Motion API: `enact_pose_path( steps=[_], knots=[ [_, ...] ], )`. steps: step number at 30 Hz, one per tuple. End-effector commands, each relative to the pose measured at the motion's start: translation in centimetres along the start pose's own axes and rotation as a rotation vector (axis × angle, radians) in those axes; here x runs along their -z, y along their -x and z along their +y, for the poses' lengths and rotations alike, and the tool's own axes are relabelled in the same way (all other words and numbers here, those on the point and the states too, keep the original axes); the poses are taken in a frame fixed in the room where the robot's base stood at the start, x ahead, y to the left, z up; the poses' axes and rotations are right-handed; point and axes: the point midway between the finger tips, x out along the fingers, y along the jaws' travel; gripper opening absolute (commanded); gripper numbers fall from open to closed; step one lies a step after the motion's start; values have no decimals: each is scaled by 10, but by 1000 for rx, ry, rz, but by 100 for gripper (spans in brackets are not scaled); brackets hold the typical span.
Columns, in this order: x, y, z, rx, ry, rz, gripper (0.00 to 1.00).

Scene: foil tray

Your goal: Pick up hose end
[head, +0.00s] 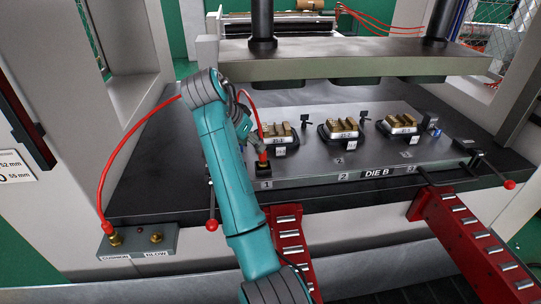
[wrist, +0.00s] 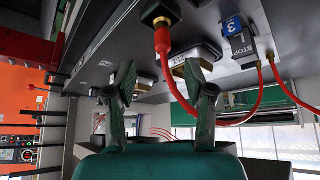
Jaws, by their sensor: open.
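The red hose end (head: 263,154) stands in a small dark block (head: 262,167) beside the mark 1 on the die plate. In the wrist view, the hose end (wrist: 163,40) and its dark socket (wrist: 156,13) appear beyond the gap between my fingers. My gripper (wrist: 160,80) is open, with nothing between its fingers. In the head view, my gripper (head: 243,122) is just left of and above the hose end, partly hidden by my own arm. Whether it touches the hose is unclear. The red hose (head: 109,172) arches from the CUSHION fitting and passes behind my arm.
Several brass-topped die blocks (head: 340,129) sit on the die plate (head: 310,169). The press upper plate (head: 350,60) hangs above them. Red roller rails (head: 292,245) stand in front. In the wrist view, a STOP-marked box (wrist: 238,43) lies right of the hose end.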

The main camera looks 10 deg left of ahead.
Motion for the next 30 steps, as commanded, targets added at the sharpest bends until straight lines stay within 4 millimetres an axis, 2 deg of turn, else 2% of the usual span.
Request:
enact_pose_path(
  steps=[6,14,24,30],
  knots=[
    [-1,-34,1,-3,0,-2,53],
    [0,-52,0,-1,0,-1,53],
    [0,-94,-5,-2,0,-2,53],
    [1,-100,-5,0,0,-1,53]
  ],
)
